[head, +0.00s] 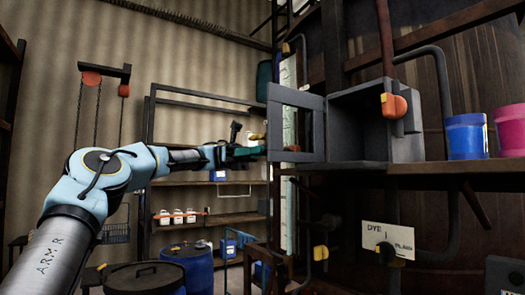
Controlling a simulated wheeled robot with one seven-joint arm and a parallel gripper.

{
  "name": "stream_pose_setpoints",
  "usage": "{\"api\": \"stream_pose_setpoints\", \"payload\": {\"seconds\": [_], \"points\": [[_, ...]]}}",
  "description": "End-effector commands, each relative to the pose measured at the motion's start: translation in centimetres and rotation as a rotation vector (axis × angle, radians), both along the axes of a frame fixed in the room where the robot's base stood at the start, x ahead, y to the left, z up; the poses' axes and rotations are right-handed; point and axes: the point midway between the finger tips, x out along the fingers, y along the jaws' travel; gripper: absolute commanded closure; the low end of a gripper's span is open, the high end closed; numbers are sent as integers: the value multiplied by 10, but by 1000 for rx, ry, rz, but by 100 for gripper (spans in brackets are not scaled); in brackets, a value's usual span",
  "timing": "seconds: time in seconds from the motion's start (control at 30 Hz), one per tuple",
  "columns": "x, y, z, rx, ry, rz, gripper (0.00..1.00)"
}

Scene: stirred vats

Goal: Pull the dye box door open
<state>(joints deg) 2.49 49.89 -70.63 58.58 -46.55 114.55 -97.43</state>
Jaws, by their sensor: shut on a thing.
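The grey dye box (362,122) stands on a shelf at the right of centre, with its dark inside showing. Its framed door (312,103) is swung open to the left, and things behind show through its window. My gripper (260,151), at the end of my outstretched arm, is at the door's left edge. It is shut on the door's handle, which is mostly hidden by the gripper. I see nothing inside the box.
A blue pot (466,137) and a magenta pot (510,128) stand right of the box. An orange-handled valve (394,105) is at the box's right front. A sign reading DYE (388,239) hangs below. Blue drums (188,263) stand lower left.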

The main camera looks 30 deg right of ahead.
Motion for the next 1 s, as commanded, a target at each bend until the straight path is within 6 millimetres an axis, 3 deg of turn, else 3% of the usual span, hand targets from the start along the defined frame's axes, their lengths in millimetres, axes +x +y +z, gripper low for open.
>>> {"api": "stream_pose_setpoints", "payload": {"seconds": [0.7,0.73,0.83,1.0], "points": [[1,-1,-1,3,-2,-53,100],[1,-1,-1,3,-2,-53,64],[1,-1,-1,3,-1,-53,54],[1,-1,-1,2,-1,-52,54]]}}
